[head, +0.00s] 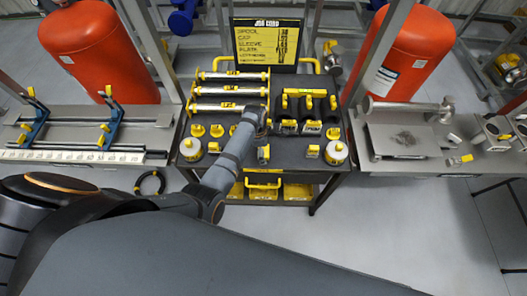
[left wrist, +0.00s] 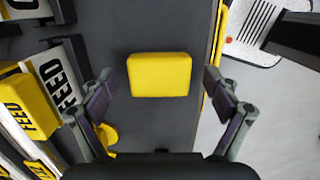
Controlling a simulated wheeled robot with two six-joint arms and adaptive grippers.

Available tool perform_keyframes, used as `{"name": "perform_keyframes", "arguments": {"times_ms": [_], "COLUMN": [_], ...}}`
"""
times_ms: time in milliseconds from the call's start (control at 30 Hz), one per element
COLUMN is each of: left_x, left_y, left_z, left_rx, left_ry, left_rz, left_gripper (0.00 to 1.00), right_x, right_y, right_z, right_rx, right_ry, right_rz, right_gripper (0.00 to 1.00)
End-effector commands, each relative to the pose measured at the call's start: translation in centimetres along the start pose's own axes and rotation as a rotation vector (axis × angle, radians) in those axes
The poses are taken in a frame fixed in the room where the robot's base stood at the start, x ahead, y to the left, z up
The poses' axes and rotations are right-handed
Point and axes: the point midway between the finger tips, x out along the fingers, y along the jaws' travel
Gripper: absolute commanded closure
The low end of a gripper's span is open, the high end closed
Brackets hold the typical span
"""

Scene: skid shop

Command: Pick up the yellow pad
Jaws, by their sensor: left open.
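The yellow pad (left wrist: 160,75) is a rounded rectangular block on the dark top of the cart (head: 228,165). In the left wrist view it lies between the two fingers of my left gripper (left wrist: 158,84), slightly beyond their tips, with a gap on each side. My left gripper is open and empty. In the head view my left gripper (head: 263,154) points down over the middle of the cart; I cannot clearly pick out the pad there. My right gripper is not in view.
Blocks marked FEED (left wrist: 63,75) stand close to the left finger. Small yellow-topped parts, yellow-ended cylinders (head: 230,91) and white-and-yellow round pots (head: 336,153) crowd the cart. A yellow rail (left wrist: 216,45) runs along one cart edge. Benches flank the cart.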

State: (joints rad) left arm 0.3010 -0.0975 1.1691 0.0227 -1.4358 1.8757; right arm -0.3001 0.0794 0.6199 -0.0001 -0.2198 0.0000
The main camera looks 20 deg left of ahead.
Motion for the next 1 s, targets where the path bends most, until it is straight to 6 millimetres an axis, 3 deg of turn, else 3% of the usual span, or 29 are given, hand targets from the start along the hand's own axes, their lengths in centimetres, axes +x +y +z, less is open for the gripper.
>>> {"name": "perform_keyframes", "arguments": {"times_ms": [300,700,1000], "left_x": [0.84,0.82,0.56], "left_y": [0.00,-0.01,0.02], "left_z": [-0.05,-0.07,-0.05], "left_rx": [0.000,0.000,0.000], "left_ry": [0.000,0.000,0.001], "left_rz": [0.001,0.001,0.001], "left_gripper": [0.13,0.67,0.69], "right_x": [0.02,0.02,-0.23], "right_y": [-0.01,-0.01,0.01], "right_z": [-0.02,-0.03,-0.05], "right_rx": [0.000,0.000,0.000], "right_ry": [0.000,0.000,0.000], "right_rz": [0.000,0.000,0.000], "right_gripper": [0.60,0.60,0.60]}}
